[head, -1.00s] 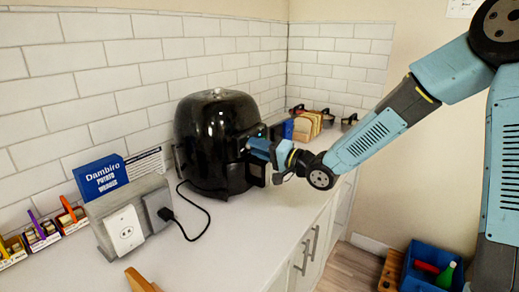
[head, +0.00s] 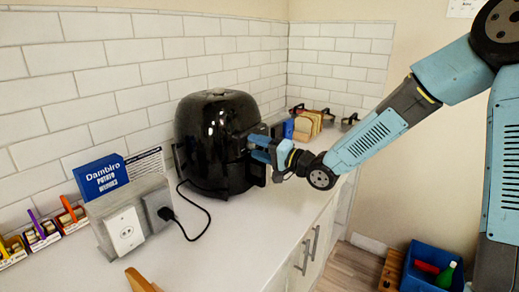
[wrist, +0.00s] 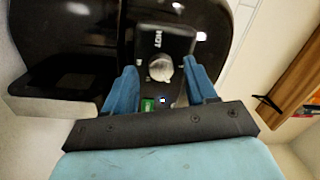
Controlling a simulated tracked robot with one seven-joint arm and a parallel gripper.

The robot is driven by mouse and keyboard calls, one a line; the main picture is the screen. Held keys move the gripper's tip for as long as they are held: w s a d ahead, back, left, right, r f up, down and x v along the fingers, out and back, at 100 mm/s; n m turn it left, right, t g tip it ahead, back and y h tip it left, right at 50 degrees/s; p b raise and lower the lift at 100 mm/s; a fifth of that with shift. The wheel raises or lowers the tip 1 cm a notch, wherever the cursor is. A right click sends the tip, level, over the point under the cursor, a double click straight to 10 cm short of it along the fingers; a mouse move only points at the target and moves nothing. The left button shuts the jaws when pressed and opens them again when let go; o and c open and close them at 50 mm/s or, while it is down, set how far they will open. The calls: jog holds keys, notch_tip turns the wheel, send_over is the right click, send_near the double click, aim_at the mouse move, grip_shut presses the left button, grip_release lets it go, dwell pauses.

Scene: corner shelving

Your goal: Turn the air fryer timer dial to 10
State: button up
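The black air fryer (head: 212,130) stands upright on the counter against the tiled wall. Its front panel faces my arm and is mostly hidden in the head view by my gripper (head: 258,148). In the wrist view, a silvery round dial (wrist: 160,68) sits on the dark panel, with the letters "HOT" above it. My gripper's blue fingers (wrist: 160,72) are spread on either side of the dial, with gaps between them and it. The number the dial points to is too small to read. A small green mark (wrist: 148,105) shows on the panel below the dial.
A power outlet box (head: 128,228) with a plugged black cord (head: 202,222) stands left of the fryer. Bread slices (head: 308,125) are in the corner.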

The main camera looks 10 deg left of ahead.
jog(key=shift+d, duration=0.1)
jog(key=v, duration=1.3)
jog(key=shift+d+f, duration=0.2)
jog(key=shift+d, duration=0.1)
jog(key=shift+s, duration=0.1)
